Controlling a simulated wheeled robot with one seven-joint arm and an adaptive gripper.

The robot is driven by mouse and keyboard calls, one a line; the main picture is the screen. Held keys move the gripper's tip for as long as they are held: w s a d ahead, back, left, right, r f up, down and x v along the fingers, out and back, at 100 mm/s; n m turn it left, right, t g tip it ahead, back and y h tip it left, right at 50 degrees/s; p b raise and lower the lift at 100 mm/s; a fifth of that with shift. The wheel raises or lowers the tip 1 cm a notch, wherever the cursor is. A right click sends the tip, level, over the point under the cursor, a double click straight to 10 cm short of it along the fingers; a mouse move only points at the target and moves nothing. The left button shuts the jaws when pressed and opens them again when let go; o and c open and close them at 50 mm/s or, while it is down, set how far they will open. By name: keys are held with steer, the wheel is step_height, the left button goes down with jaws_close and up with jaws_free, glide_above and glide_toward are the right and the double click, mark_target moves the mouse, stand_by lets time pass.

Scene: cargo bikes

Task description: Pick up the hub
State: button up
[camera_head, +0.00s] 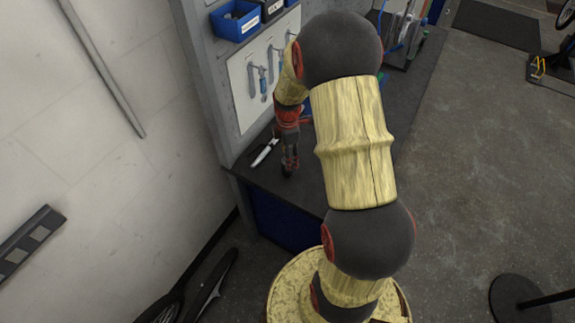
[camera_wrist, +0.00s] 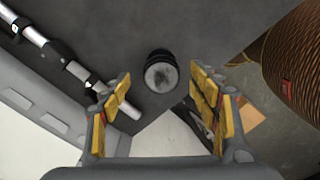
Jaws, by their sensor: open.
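The hub (camera_wrist: 161,72) looks like a small dark cylinder with a round, greyish end face. In the wrist view it stands on the dark bench top, beyond my fingertips and roughly midway between them. My gripper (camera_wrist: 160,92) is open, with yellow-padded fingers on either side and nothing between them. In the head view my gripper (camera_head: 288,165) is low over the near end of the bench. The hub cannot be made out clearly there, as my gripper and arm cover that spot.
A silver and black tool (camera_head: 265,152) lies on the bench (camera_head: 312,182) left of my gripper; it also shows in the wrist view (camera_wrist: 62,55). A tool panel (camera_head: 262,75) and blue bin (camera_head: 236,20) stand behind. Open floor (camera_head: 470,160) lies to the right.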

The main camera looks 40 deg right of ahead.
step_height(320, 180, down, 6)
steer(key=shift+s+d+b, duration=0.1)
steer(key=shift+s+b, duration=0.05)
steer(key=shift+b, duration=0.2)
steer(key=shift+c, duration=1.2)
steer(key=c, duration=1.1)
steer(key=shift+c, duration=0.5)
steer(key=shift+r, duration=0.15)
